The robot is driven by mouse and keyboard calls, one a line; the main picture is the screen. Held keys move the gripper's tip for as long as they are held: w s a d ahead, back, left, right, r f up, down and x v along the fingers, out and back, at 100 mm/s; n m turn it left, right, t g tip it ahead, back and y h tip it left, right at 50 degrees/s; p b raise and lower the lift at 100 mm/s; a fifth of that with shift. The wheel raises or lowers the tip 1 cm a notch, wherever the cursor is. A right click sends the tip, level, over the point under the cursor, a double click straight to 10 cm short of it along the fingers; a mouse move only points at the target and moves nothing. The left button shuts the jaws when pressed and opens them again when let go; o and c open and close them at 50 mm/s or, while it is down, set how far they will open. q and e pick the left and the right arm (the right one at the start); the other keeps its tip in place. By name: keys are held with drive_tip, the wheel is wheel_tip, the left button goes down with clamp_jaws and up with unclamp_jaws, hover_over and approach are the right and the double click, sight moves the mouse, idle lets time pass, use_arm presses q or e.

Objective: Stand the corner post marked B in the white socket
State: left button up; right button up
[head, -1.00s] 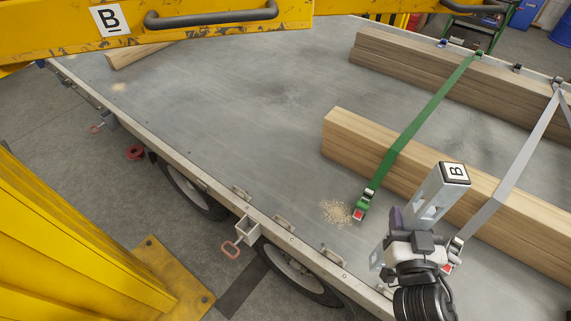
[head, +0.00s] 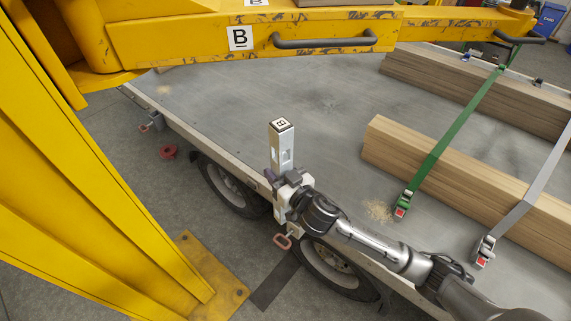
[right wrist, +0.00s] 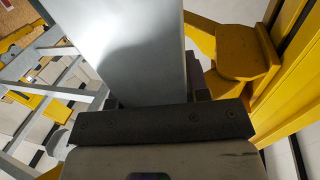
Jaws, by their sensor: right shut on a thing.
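The corner post marked B (head: 283,148) is a grey metal post with a white B label on its top. It stands about upright at the near side edge of the trailer bed. My right gripper (head: 282,180) is shut on it; the post also fills the middle of the right wrist view (right wrist: 128,45). The pale socket on the trailer's side rail is mostly hidden behind my gripper, above a red-handled pin (head: 283,241). The post's lower end is hidden, so I cannot tell whether it is in the socket. My left gripper is not in view.
Another socket (head: 152,121) is farther along the rail. Strapped timber (head: 470,170) lies right. The bed's middle (head: 330,120) is clear.

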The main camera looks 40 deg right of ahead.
use_arm(q)
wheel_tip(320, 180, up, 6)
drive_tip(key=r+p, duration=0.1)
drive_tip(key=p, duration=0.4)
use_arm(e)
drive_tip(key=w+d+f+n+y, duration=0.2)
drive_tip(key=d+f+n+y, duration=0.15)
drive_tip(key=d+f, duration=0.45)
use_arm(q)
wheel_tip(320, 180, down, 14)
drive_tip(key=b, duration=1.3)
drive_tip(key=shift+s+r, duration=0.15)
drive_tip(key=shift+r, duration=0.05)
use_arm(e)
wheel_tip(320, 180, down, 13)
drive_tip(key=shift+w+f+m+g+y, duration=0.15)
drive_tip(key=shift+w+m+g+y, duration=0.05)
drive_tip(key=shift+m+g+y, duration=0.2)
